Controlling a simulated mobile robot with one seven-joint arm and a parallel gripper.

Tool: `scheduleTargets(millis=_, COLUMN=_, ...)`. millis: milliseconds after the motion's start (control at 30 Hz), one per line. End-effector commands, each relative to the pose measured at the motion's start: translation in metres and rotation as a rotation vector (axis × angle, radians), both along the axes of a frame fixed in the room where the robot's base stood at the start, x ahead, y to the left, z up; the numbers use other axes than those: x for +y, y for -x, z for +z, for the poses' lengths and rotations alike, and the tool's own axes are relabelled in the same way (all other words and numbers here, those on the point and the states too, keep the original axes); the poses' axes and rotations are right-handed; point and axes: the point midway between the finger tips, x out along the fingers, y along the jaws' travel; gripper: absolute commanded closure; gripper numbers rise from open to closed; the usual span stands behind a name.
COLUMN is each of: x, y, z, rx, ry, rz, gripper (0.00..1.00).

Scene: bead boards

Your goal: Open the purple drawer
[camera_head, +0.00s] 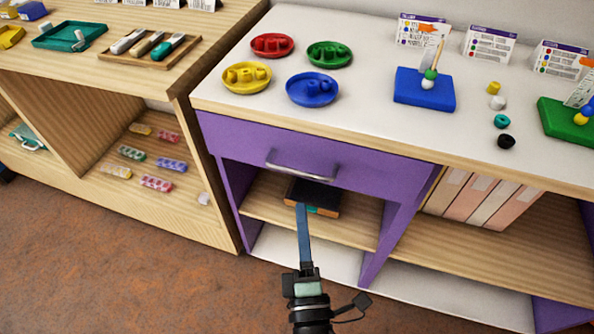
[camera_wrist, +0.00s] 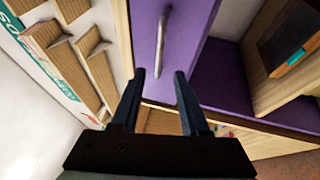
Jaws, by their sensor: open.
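The purple drawer (camera_head: 225,138) sits under the white-topped counter, its front flush with the cabinet, so it looks shut. Its curved silver handle (camera_head: 300,172) runs across the front. In the wrist view the purple drawer front (camera_wrist: 192,22) appears turned, with the handle (camera_wrist: 161,45) upright in the picture. My gripper (camera_wrist: 160,75) is open and empty; the handle lies beyond the fingertips, in line with the gap between them. In the head view my gripper (camera_head: 301,207) is in front of and below the handle, apart from it as far as I can see.
Below the drawer is an open shelf with a dark box (camera_head: 322,193). Binders (camera_head: 470,200) stand right of the purple divider. Coloured bead dishes (camera_head: 313,89) and a blue board (camera_head: 424,90) sit on the counter. A wooden shelf unit (camera_head: 60,120) stands left. The floor in front is clear.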

Motion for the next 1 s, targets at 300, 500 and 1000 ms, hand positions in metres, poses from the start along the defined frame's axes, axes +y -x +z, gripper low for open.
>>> scheduleTargets(millis=300, x=0.005, y=-0.061, z=0.012, rx=-0.003, ry=-0.002, rz=0.002, gripper=0.55)
scheduleTargets(millis=500, x=0.007, y=-0.087, z=0.017, rx=-0.002, ry=-0.003, rz=0.0, gripper=0.55)
scheduleTargets(millis=1000, x=0.008, y=-0.099, z=0.018, rx=0.0, ry=-0.004, rz=0.0, gripper=0.59)
